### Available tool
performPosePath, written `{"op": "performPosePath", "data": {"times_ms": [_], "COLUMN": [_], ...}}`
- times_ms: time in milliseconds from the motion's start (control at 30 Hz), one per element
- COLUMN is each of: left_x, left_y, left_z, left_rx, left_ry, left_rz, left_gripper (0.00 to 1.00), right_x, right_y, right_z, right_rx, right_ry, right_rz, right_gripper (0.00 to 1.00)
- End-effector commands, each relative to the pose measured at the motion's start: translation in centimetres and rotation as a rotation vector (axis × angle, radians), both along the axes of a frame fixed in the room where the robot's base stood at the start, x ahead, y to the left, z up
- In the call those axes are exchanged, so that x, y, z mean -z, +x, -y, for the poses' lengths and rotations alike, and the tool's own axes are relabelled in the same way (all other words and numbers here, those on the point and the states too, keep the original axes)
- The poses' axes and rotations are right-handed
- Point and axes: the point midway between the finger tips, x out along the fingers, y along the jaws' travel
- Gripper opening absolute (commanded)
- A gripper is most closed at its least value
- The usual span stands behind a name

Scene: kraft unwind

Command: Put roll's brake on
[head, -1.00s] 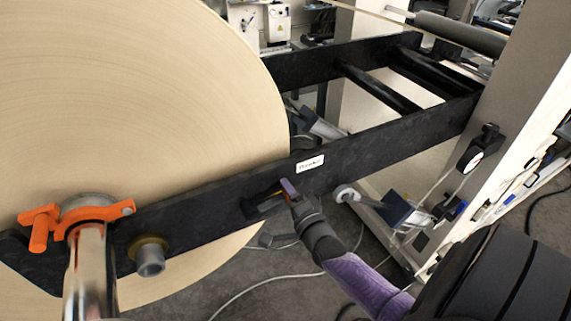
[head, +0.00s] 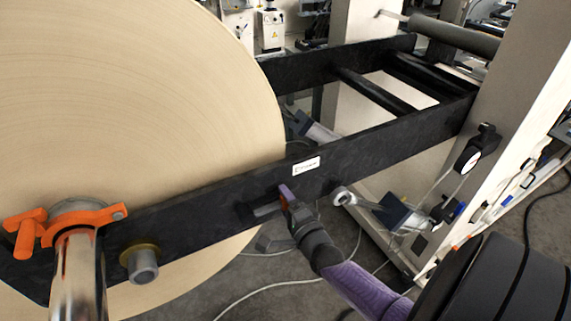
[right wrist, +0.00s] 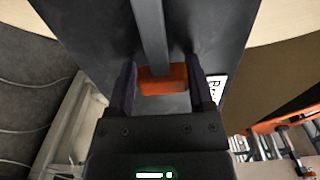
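The large kraft roll (head: 130,110) fills the left of the head view, on a shaft (head: 78,275) under an orange clamp (head: 65,219). A black side beam carries a small white label (head: 307,167), which the right wrist view shows in part (right wrist: 215,90). Below the label, a dark lever (head: 262,210) sits at the beam. In the right wrist view, the grey lever bar (right wrist: 150,35) ends in an orange grip (right wrist: 162,80). My left gripper is out of view.
A grey roller-ended part (head: 345,197) is right of my gripper. Cables lie on the grey floor below.

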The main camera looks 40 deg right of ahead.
Motion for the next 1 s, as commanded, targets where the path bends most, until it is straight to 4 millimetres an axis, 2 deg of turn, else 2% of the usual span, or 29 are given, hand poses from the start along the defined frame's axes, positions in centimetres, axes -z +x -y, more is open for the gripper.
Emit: {"op": "performPosePath", "data": {"times_ms": [33,100,133,367,467,567,800,900,1000], "left_x": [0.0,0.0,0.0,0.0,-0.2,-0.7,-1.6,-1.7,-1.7], "left_y": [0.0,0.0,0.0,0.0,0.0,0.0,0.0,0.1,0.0], "left_z": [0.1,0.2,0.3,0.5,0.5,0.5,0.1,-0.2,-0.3], "left_rx": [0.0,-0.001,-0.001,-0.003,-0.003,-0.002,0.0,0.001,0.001], "left_ry": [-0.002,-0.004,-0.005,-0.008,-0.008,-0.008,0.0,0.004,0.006], "left_rz": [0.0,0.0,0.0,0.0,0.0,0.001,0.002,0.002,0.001], "left_gripper": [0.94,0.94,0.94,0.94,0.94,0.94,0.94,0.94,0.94], "right_x": [0.0,0.0,0.0,-0.1,-0.2,-0.2,-0.2,-0.1,-0.1], "right_y": [0.0,0.0,0.0,0.0,-0.6,-2.2,-7.6,-9.0,-9.6], "right_z": [0.0,0.0,0.0,0.0,-0.1,-0.5,-1.8,-2.2,-2.3], "right_rx": [0.0,0.0,0.0,0.0,0.0,-0.001,0.0,0.0,0.0], "right_ry": [-0.001,-0.002,-0.002,-0.005,-0.005,-0.004,-0.004,-0.004,-0.005], "right_rz": [0.0,0.001,0.001,0.002,0.002,0.0,-0.002,-0.001,0.002], "right_gripper": [0.78,0.93,0.94,0.94,0.94,0.94,0.94,0.94,0.94]}}
